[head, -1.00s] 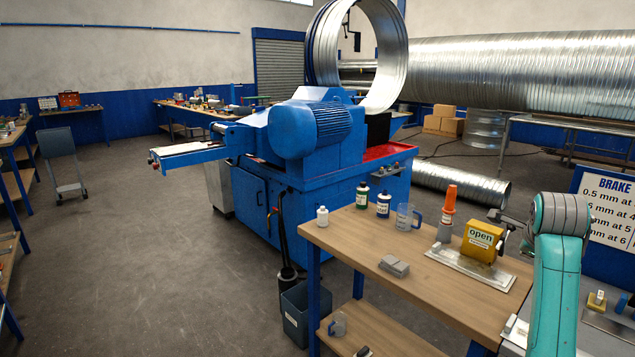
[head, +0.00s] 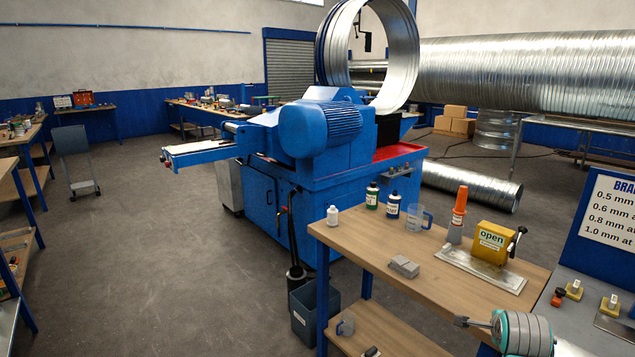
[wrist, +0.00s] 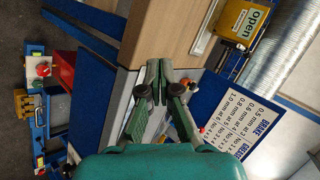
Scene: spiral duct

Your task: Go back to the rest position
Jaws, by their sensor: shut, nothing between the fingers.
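My gripper (head: 468,322) shows at the lower right of the head view, beside the right front edge of the wooden workbench (head: 375,246). In the wrist view its dark fingertips (wrist: 159,70) are together, with nothing seen between them. My teal and grey wrist is behind it. The wrist view is rotated, with the bench edge beyond the fingers.
On the bench are a yellow box marked "open" (head: 492,242), an orange-tipped bottle (head: 458,212), a clear mug (head: 417,217), several bottles and a grey block (head: 404,266). The blue machine (head: 300,160) stands behind. The floor at left (head: 150,270) is clear.

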